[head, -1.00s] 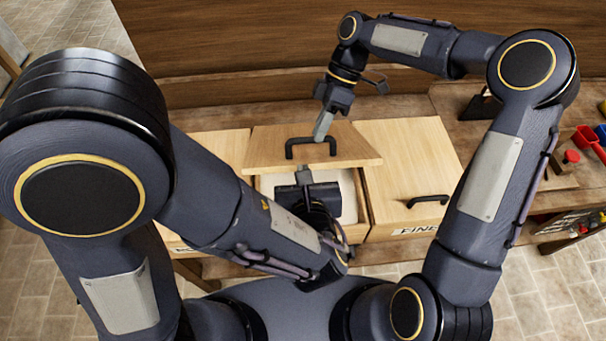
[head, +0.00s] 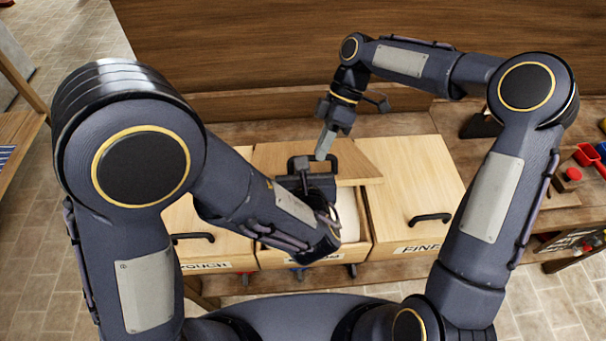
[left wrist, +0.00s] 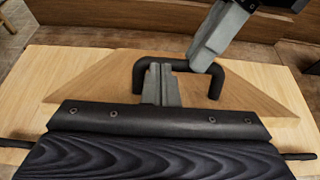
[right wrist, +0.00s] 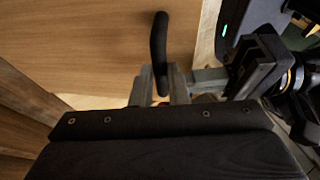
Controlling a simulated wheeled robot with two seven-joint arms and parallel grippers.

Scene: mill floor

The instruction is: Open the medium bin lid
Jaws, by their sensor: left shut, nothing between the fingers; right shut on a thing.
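The medium bin lid (head: 355,160) is the middle one of three wooden lids and stands tilted open, with part of the pale inside of the medium bin (head: 347,215) showing below it. Its black handle (left wrist: 140,75) shows in the left wrist view. My right gripper (head: 324,152) is shut on the handle's right end, also seen in the right wrist view (right wrist: 160,88). My left gripper (head: 303,170) is shut and empty, in front of the lid. In the left wrist view its fingers (left wrist: 160,85) overlap the handle's left part; I cannot tell whether they touch it.
The fine bin (head: 415,190) is closed on the right, and the rough bin (head: 205,240) on the left, partly behind my left arm. A wooden wall (head: 250,50) rises behind the bench. Red scoops (head: 590,155) lie at the far right.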

